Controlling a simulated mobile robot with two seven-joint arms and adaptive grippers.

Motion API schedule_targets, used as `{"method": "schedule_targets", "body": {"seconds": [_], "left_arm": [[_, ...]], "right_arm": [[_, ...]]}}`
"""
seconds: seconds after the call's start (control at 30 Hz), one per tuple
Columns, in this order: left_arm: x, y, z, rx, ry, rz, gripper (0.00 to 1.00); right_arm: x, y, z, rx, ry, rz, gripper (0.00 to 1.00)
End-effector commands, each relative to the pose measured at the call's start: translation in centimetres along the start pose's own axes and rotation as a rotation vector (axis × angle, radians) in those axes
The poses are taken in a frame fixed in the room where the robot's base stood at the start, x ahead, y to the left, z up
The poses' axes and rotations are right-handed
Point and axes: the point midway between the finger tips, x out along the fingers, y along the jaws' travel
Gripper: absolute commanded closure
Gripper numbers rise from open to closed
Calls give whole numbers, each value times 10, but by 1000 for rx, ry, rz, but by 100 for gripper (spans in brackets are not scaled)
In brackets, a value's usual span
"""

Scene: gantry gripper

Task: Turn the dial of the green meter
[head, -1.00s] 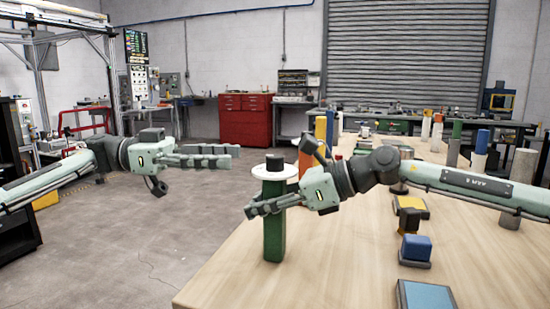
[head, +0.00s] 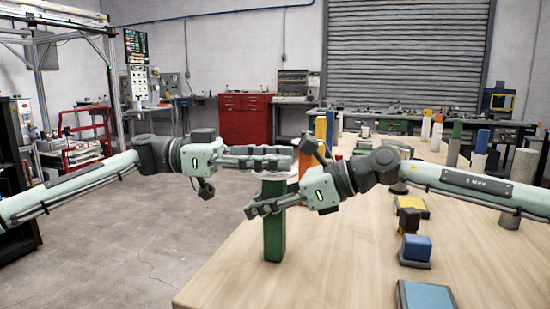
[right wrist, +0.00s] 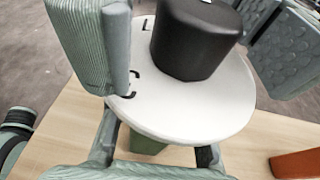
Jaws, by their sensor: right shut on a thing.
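The green meter is an upright green post (head: 273,235) with a white round face (right wrist: 190,115) and a black dial (right wrist: 188,42) on top. My right gripper (head: 264,207) is shut on the post below the face. My left gripper (head: 286,158) is at the height of the dial and hides it in the head view. In the right wrist view its fingers stand open on either side of the dial, one near it at the left, the other apart at the upper right. Small black marks show on the face beside the left finger.
The meter stands near the left corner of the wooden table (head: 330,275). To the right are a blue block (head: 416,246), a light blue panel (head: 427,295) and a yellow pad (head: 412,206). Several coloured cylinders stand farther back. The floor left of the table is clear.

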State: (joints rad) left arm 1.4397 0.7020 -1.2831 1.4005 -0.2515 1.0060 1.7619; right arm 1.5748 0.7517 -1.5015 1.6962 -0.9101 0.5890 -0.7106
Motion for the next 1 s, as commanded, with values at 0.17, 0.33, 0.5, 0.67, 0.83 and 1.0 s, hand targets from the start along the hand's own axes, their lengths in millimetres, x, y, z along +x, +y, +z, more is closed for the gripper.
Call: {"method": "schedule_targets", "body": {"seconds": [0.17, 0.33, 0.5, 0.67, 0.83, 1.0], "left_arm": [[0, 0, 0, 0, 0, 0, 85], [0, 0, 0, 0, 0, 0, 100], [0, 0, 0, 0, -1, -10, 100], [-1, 0, 0, 0, -3, -56, 100], [0, 1, 0, 1, -7, -154, 100], [0, 2, 0, 3, -13, -297, 100]], "right_arm": [[0, 0, 0, 0, 0, 0, 100], [0, 0, 0, 0, 1, 0, 100], [0, 0, 0, 0, 1, 0, 100], [0, 0, 0, 0, 1, 1, 100], [0, 0, 0, 0, 1, 1, 100], [0, 0, 0, 0, 1, 1, 100]]}}
